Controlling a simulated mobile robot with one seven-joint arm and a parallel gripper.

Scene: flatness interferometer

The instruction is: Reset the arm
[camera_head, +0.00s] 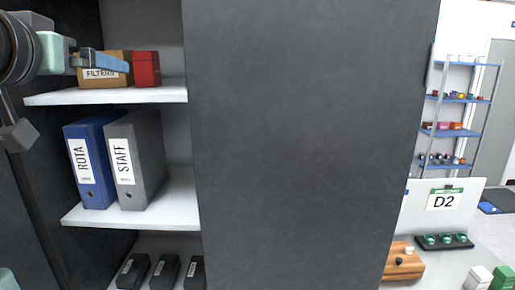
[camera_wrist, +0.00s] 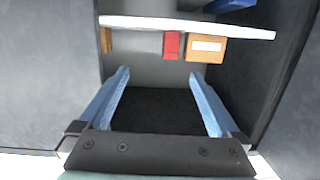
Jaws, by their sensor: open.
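My gripper (camera_head: 112,64) is at the upper left of the head view, in front of the upper shelf of an open cabinet. Its blue fingers overlap the cardboard FILTERS box in the picture; I cannot tell the gap between them from there. In the wrist view my gripper (camera_wrist: 159,76) has its two blue fingers wide apart with nothing between them. The wrist picture looks upside down: the upper shelf (camera_wrist: 190,25) crosses the top, with the red box (camera_wrist: 172,45) and the cardboard box (camera_wrist: 204,48) showing below it.
The upper shelf (camera_head: 165,95) holds the red box (camera_head: 146,69) and the FILTERS box (camera_head: 92,80). A blue ROTA binder (camera_head: 92,190) and grey STAFF binder (camera_head: 125,195) stand on the lower shelf. A large dark panel (camera_head: 310,140) fills the middle. A D2 sign (camera_head: 443,202) stands right.

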